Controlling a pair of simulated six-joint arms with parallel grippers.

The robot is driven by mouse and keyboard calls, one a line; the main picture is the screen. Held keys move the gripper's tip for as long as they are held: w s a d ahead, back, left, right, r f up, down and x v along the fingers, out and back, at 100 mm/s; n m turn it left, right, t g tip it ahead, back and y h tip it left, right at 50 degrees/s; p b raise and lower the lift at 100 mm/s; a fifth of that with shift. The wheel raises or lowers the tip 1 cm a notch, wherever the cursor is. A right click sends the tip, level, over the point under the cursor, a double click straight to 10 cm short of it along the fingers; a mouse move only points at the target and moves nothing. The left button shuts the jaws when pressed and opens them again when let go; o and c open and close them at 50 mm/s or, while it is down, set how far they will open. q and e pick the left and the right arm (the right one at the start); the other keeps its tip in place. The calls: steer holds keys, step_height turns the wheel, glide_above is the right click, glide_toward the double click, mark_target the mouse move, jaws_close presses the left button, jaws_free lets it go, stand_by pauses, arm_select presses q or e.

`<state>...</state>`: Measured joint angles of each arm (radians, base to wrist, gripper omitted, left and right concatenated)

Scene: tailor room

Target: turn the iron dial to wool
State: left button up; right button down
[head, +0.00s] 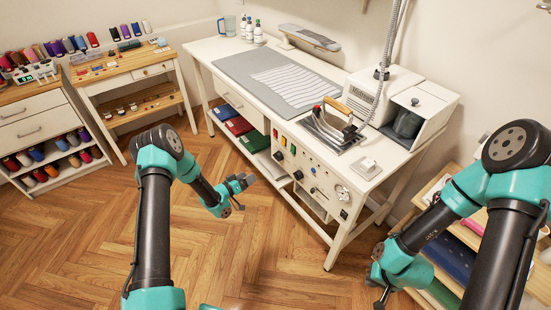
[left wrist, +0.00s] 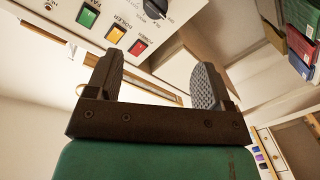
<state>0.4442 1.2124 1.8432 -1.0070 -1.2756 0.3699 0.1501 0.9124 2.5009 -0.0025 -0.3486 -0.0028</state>
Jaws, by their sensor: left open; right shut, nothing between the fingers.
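The white ironing station has a front control panel (head: 315,180) with red, orange and green switches and black dials. One black dial (head: 298,175) sits below the green switch, another (head: 277,156) further left. The left wrist view shows a black dial (left wrist: 155,8) with a white mark, cut by the top edge; its setting is unreadable. The iron (head: 335,122) rests on the tabletop above the panel. My left gripper (head: 245,190) is open and empty, left of the panel and apart from it. My right gripper (head: 380,292) is shut and empty at the lower right.
A green switch (left wrist: 88,15), an orange switch (left wrist: 115,32) and a red switch (left wrist: 137,47) show close up. Folded cloths (head: 238,126) lie on the shelf below the tabletop. A white steam unit (head: 375,90) stands behind the iron. Open wooden floor (head: 235,255) lies before the table.

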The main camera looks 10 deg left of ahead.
mark_target(276, 157)
arm_select(q)
steer(key=shift+w+a+r+h, duration=0.2)
steer(key=shift+w+h, duration=0.05)
steer(key=shift+h, duration=0.05)
steer(key=shift+w+d, duration=0.1)
steer(key=x, duration=1.7)
steer(key=shift+w+r, duration=0.15)
steer(key=shift+r, duration=0.05)
steer(key=c, duration=0.9)
